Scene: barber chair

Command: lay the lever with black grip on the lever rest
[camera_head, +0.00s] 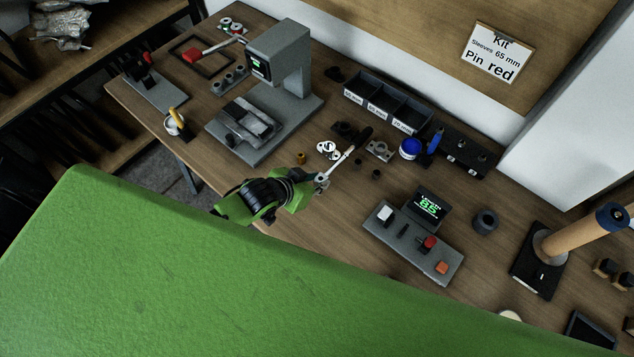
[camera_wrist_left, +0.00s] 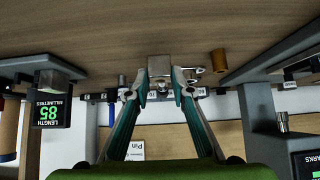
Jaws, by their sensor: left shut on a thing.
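The lever with black grip shows in the head view as a thin bright rod (camera_head: 341,160) ending in a black grip (camera_head: 362,136). It points up and right from my left gripper (camera_head: 319,181), which is shut on its metal near end. In the left wrist view, upside down, the two teal-edged fingers of my left gripper (camera_wrist_left: 162,86) close around a small metal block (camera_wrist_left: 159,65). The grip is hidden there. Small dark and grey fixtures (camera_head: 378,150) stand beside the lever; I cannot tell which is the lever rest. My right gripper is not in view.
A grey press (camera_head: 283,60) stands up and left, near a red-gripped lever (camera_head: 192,55). Sleeve bins (camera_head: 385,100) and a blue-topped pot (camera_head: 411,147) lie beyond the lever. A length gauge (camera_head: 412,240) sits to the right. A small brass sleeve (camera_head: 301,158) stands near my gripper.

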